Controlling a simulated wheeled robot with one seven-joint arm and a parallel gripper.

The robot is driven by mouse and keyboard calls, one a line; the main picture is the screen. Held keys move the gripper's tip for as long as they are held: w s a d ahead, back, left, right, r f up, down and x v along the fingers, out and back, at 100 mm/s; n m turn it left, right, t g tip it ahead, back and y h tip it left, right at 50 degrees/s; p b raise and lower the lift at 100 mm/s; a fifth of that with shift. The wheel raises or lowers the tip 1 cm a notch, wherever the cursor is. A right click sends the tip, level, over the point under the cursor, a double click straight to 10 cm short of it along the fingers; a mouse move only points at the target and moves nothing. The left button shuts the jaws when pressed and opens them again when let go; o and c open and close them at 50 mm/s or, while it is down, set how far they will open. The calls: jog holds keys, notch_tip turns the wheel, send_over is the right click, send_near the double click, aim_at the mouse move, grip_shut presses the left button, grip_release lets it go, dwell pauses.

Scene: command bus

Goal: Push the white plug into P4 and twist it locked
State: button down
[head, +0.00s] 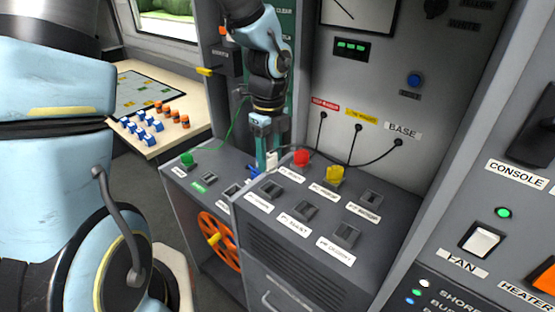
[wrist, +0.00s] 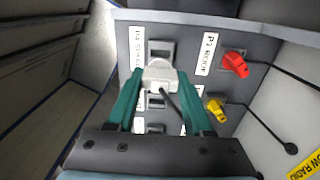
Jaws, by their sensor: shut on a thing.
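My gripper (head: 267,150) is low over the sloped socket panel (head: 240,190), pointing down. In the wrist view, my gripper's teal fingers (wrist: 160,80) are shut on the white plug (wrist: 160,77), one finger on each side. The plug also shows at the fingertips in the head view (head: 272,160), partly hidden by them. A dark cable runs from it. A grey socket (wrist: 161,48) lies just beyond the plug in the wrist view; other sockets are partly hidden below it. I cannot tell whether the plug touches a socket. I cannot read which socket is P4.
A red plug (head: 301,158) and a yellow plug (head: 335,175) sit in sockets right of my gripper. Cables rise to the wall, one below the BASE label (head: 402,130). A green plug (head: 187,159) is at the left. An orange wheel (head: 218,242) is below.

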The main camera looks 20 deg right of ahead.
aim_at(270, 169)
jog(key=shift+w+f, duration=0.1)
jog(key=shift+f, duration=0.15)
jog(key=shift+f+b, duration=1.9)
jog(key=shift+b, duration=0.45)
jog(key=shift+f, duration=0.5)
jog(key=shift+p, duration=0.4)
jog(key=shift+f+b, duration=0.45)
jog(key=shift+f, duration=0.4)
dwell(0.4)
